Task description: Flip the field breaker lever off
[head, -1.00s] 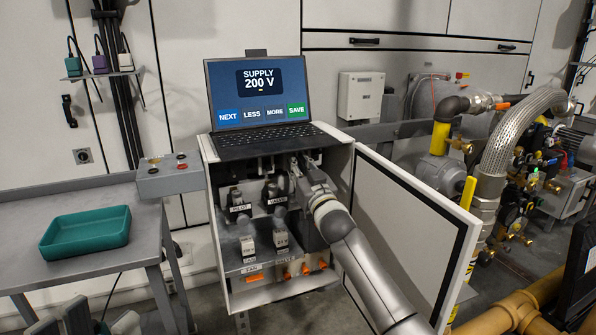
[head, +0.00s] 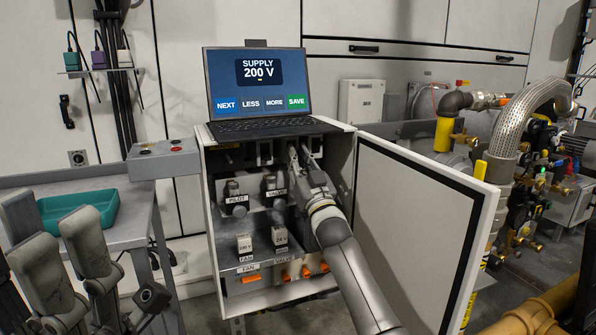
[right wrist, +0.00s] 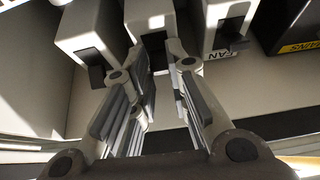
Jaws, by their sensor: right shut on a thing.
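The open cabinet (head: 206,230) stands in the middle of the head view, with breakers in the top of its interior. My right gripper (head: 303,152) reaches into that top part. In the right wrist view its fingers (right wrist: 155,70) are shut on the dark lever (right wrist: 158,59) of the middle white breaker (right wrist: 150,18). That breaker's label is hidden, so I cannot read its name. A neighbouring breaker (right wrist: 226,18) has a label reading FAN. Another breaker (right wrist: 87,25) sits on the other side, its dark lever free. My left gripper (head: 58,235) is at the lower left, fingers apart and empty.
A laptop (head: 262,85) showing SUPPLY 200 V stands on the cabinet. The cabinet door (head: 415,235) hangs open on the right. Connectors labelled PILOT (head: 236,200) and VALVE (head: 275,193) sit below the breakers. A teal tray (head: 105,205) lies on the left bench.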

